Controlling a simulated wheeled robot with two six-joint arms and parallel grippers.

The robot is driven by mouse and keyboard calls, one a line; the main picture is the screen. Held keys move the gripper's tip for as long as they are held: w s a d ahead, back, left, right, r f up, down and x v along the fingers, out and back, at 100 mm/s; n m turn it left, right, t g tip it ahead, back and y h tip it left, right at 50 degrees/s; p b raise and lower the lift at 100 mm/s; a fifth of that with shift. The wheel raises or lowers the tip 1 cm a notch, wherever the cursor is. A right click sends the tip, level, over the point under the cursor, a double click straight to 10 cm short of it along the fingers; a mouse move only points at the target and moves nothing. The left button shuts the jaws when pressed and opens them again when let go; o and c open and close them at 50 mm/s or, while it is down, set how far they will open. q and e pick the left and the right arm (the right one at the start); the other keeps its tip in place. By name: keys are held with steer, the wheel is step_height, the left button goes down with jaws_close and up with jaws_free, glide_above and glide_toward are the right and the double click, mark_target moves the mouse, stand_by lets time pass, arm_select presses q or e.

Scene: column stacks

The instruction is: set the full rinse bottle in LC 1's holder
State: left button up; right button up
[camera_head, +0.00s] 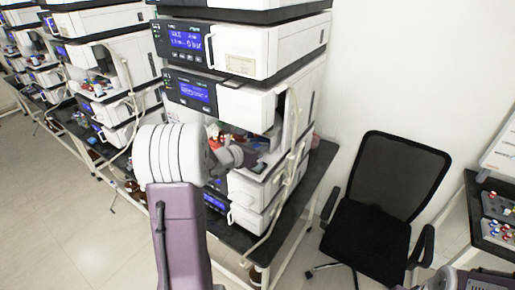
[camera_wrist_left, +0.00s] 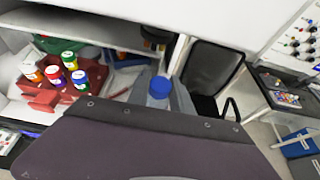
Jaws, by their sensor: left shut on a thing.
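My left gripper (camera_wrist_left: 160,100) is shut on a clear bottle with a blue cap (camera_wrist_left: 158,88), seen in the left wrist view. The bottle's lower part is hidden behind my wrist housing. In the head view my left arm reaches to the nearest instrument stack (camera_head: 245,50), and my wrist hides most of the gripper (camera_head: 232,156) and the bottle. A red holder (camera_wrist_left: 92,77) with several bottles with coloured caps (camera_wrist_left: 69,60) stands in an open bay, left of the held bottle in the wrist view. No LC number is readable.
A black office chair (camera_head: 375,205) stands right of the dark bench (camera_head: 318,165). Further stacks (camera_head: 115,60) line the bench at the left. Another table with vials (camera_head: 497,208) is at the right edge. Tubing (camera_head: 285,190) hangs down the stack's side.

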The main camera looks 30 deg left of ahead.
stand_by(0.4)
arm_select(q)
steer(key=o, duration=1.1)
steer(key=b+v, duration=0.1)
steer(key=v, duration=0.8)
steer(key=shift+b, duration=0.3)
